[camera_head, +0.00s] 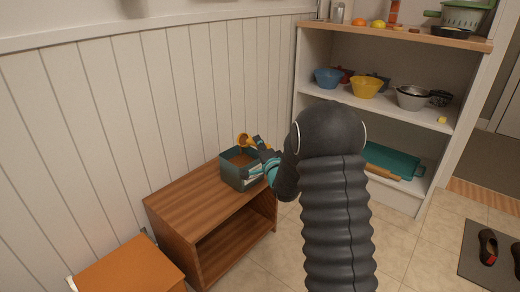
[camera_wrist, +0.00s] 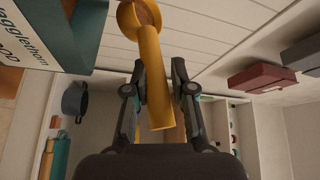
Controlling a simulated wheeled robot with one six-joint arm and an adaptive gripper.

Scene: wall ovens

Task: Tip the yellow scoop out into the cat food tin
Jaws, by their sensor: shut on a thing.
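The cat food tin (camera_head: 228,174) is an open, square teal box standing on the wooden cabinet, with brown contents showing inside. In the wrist view its teal side and white lettered label (camera_wrist: 32,33) fill the upper left. The yellow scoop (camera_head: 243,139) is at the tin's far right, with its bowl above rim height. In the wrist view the scoop (camera_wrist: 154,82) has its bowl at the top edge, partly cut off, with something brown inside. My gripper (camera_wrist: 159,85) is shut on the scoop's handle. In the head view my gripper (camera_head: 264,153) is beside the tin's right side.
The wooden cabinet (camera_head: 175,203) has bare top left of the tin. A panelled wall (camera_head: 90,120) runs close behind. An orange-topped unit (camera_head: 130,268) is at front left. A shelf (camera_head: 400,105) with bowls stands at back right.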

